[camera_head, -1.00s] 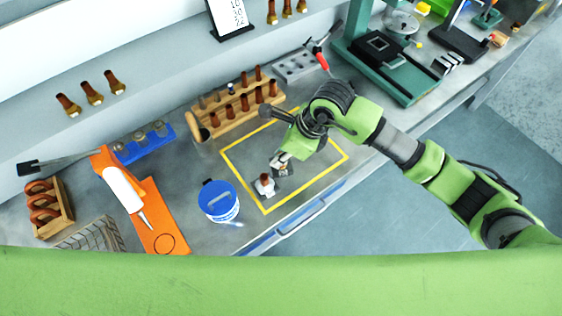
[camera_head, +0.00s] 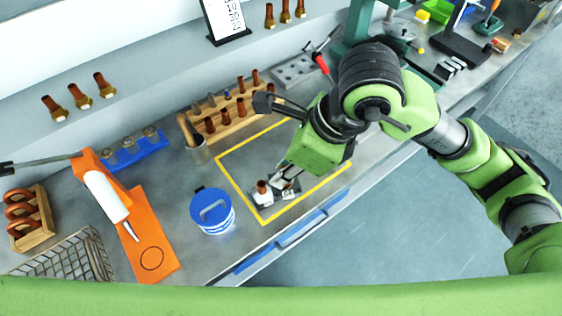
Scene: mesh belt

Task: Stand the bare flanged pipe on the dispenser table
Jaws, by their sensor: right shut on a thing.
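A small pipe with a copper-brown top and a pale lower part (camera_head: 262,188) stands inside the yellow-outlined area of the bench. My right gripper (camera_head: 286,184) comes down from the upper right and is shut close beside it. The gripper appears to hold this pipe, but the contact is small and partly hidden by the fingers. An orange stand with a white dispenser cartridge (camera_head: 107,196) rises over an orange plate (camera_head: 152,258) marked with a dark circle. That plate looks like the dispenser table, and it is bare.
A blue-lidded tub (camera_head: 212,211) stands between the yellow outline and the orange plate. A wire basket (camera_head: 62,262) and a wooden ring holder (camera_head: 42,240) are at the left.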

